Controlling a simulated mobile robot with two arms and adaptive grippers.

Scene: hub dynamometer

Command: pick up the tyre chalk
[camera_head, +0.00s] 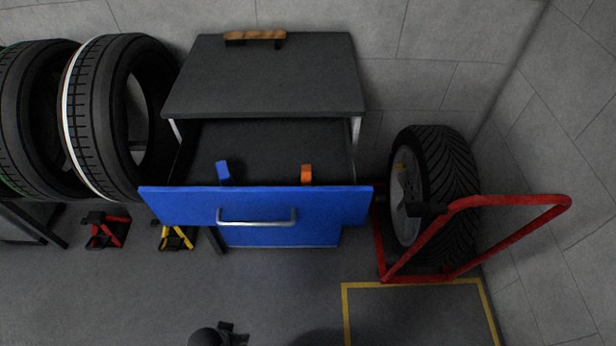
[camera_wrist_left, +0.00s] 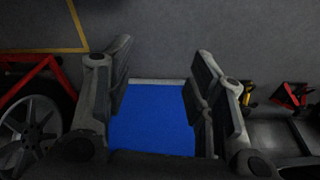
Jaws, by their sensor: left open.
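I cannot tell for sure which item is the tyre chalk. Two small blocks stand in the open top drawer, a blue one (camera_head: 223,172) and an orange one (camera_head: 306,174), both close behind its blue front panel (camera_head: 180,207). My left gripper (camera_wrist_left: 160,72) shows in the left wrist view with its two dark fingers spread apart. Nothing is held between them. A blue surface with a pale grey edge strip shows behind the fingers. Neither block can be made out in that view. My right gripper is in neither view.
The grey cabinet (camera_head: 265,80) carries a wooden-handled tool (camera_head: 255,36) on top. The drawer has a metal handle (camera_head: 257,222). Tyres (camera_head: 90,115) stand at the left, above red (camera_head: 105,230) and yellow (camera_head: 175,238) stands. A wheel (camera_head: 445,190) with a red frame (camera_head: 510,201) is at the right.

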